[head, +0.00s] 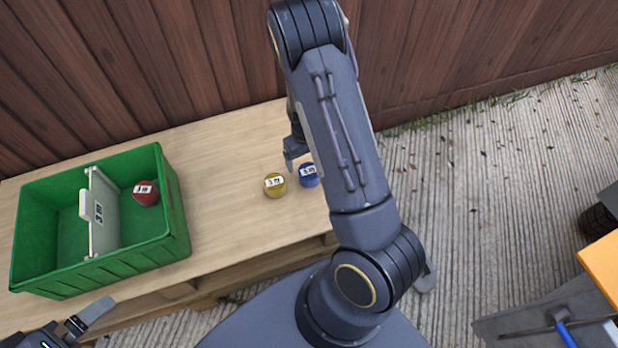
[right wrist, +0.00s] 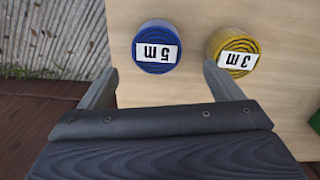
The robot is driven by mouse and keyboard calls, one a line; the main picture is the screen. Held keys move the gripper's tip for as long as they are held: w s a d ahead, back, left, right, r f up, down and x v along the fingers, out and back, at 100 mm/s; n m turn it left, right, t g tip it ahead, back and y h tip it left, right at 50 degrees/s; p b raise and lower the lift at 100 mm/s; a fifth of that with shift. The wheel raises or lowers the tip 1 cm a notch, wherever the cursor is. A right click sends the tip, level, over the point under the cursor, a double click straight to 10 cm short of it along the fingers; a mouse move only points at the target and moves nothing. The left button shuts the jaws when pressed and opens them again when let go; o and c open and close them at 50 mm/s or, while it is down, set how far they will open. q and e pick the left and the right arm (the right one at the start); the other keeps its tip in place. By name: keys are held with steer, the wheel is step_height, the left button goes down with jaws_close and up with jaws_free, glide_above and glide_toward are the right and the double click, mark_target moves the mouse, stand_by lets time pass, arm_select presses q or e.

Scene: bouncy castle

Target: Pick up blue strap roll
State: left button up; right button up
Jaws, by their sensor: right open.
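The blue strap roll (head: 308,175) with a white "5 m" label stands on the wooden table, partly hidden behind my right arm in the head view. It also shows in the right wrist view (right wrist: 157,48), ahead of and between my right gripper's fingers, apart from them. My right gripper (right wrist: 160,84) is open and empty; in the head view its finger shows just behind the rolls. The yellow strap roll (head: 274,185), labelled "3 m", stands close to the left of the blue one. My left gripper (head: 86,322) shows at the bottom left, in front of the table; its jaw state is unclear.
A green crate (head: 120,262) with a white divider (head: 100,212) stands on the table's left. A red roll (head: 146,193) lies in its right compartment. A wooden fence (head: 150,70) runs behind the table (head: 222,150). The table between crate and yellow roll is clear.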

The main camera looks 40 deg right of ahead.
mark_target(308, 170)
steer(key=f, duration=0.2)
steer(key=f+b, duration=0.1)
steer(key=f, duration=0.1)
steer(key=f+b, duration=0.1)
steer(key=f, duration=0.2)
steer(key=shift+s+d, duration=0.2)
steer(key=shift+d, duration=0.05)
steer(key=shift+r, duration=0.1)
steer(key=c, duration=1.2)
steer(key=shift+r, duration=0.1)
